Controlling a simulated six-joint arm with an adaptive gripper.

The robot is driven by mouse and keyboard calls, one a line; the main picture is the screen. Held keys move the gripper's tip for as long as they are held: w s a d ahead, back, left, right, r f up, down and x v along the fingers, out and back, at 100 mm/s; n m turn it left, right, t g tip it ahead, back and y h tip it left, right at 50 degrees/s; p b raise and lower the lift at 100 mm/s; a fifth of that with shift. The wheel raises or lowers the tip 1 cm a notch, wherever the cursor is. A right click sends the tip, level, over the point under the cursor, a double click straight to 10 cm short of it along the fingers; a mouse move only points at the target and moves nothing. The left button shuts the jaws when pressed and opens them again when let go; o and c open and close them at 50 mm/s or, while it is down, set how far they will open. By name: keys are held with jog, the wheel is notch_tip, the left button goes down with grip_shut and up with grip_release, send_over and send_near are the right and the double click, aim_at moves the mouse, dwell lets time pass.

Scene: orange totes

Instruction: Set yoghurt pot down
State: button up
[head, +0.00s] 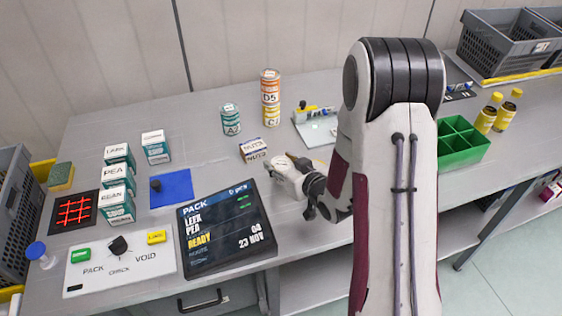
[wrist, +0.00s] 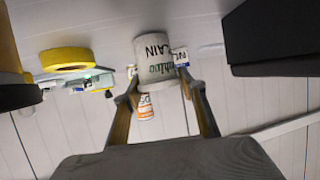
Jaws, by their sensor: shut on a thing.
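The yoghurt pot is a white pot with dark lettering; the wrist view shows it upside down in the picture (wrist: 152,48). My gripper (wrist: 160,86) is shut on it, with one finger at each side. In the head view, the white shape at the end of my gripper (head: 309,188) appears to be the pot (head: 284,174), just right of the dark display's top edge. My arm hides part of the gripper. Whether the pot's base touches the table I cannot tell.
The dark order display (head: 226,232) lies close on the left. A small MUTS box (head: 253,150) stands behind, with tall stacked cans (head: 270,98) beyond it. A yellow ring (wrist: 66,60) shows beside the pot in the wrist view. A green divided tray (head: 458,143) is at right.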

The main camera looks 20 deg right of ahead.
jog(key=o, duration=1.3)
jog(key=shift+s, duration=0.15)
jog(key=shift+v, duration=0.9)
jog(key=s+r, duration=0.2)
jog(key=shift+s+d, duration=0.25)
jog(key=shift+s, duration=0.05)
notch_tip(320, 180, up, 6)
jog(key=shift+r, duration=0.1)
jog(key=shift+s+d+r, duration=0.1)
